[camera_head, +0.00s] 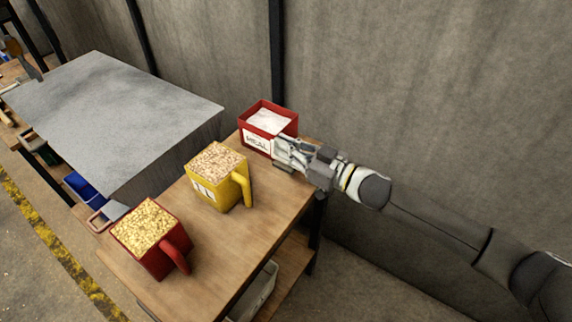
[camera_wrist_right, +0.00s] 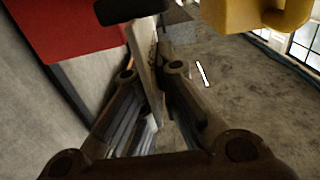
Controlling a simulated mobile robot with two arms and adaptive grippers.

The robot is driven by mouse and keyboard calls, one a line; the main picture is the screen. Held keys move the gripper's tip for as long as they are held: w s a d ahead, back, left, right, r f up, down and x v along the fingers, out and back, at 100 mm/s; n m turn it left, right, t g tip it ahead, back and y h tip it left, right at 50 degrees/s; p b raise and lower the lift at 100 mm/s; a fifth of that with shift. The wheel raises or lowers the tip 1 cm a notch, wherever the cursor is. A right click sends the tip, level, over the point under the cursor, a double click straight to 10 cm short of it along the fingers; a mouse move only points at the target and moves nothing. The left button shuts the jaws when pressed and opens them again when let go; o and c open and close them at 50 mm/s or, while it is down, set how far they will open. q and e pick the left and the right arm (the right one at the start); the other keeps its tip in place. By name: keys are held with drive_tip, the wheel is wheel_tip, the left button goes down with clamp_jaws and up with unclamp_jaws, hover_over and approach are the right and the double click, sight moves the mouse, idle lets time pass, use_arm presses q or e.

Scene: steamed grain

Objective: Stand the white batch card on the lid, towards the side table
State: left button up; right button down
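My right gripper (camera_head: 281,146) is at the front right side of a red open box (camera_head: 283,119) on the wooden side table (camera_head: 240,245). In the right wrist view its fingers (camera_wrist_right: 152,72) close on a thin pale card (camera_wrist_right: 146,62), seen nearly edge-on beside the red box. In the head view a white lettered panel (camera_head: 257,142) shows in front of the box; I cannot tell whether it is this card or a label on the box. A broad flat grey top (camera_head: 110,105), apparently the lid, lies left of the side table, with no card on it. My left gripper is not in view.
A yellow mug (camera_head: 238,172) and a red mug (camera_head: 155,250), both full of grain, stand on the side table between the red box and the table's near end. A concrete wall (camera_head: 400,80) rises behind. A blue bin (camera_head: 83,187) is below the grey top.

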sight(286, 164)
drive_tip(key=shift+f+p, duration=0.3)
drive_tip(key=shift+f, duration=2.05)
drive_tip(key=shift+f, duration=0.3)
drive_tip(key=c, duration=1.6)
unclamp_jaws()
drive_tip(key=shift+c, duration=0.2)
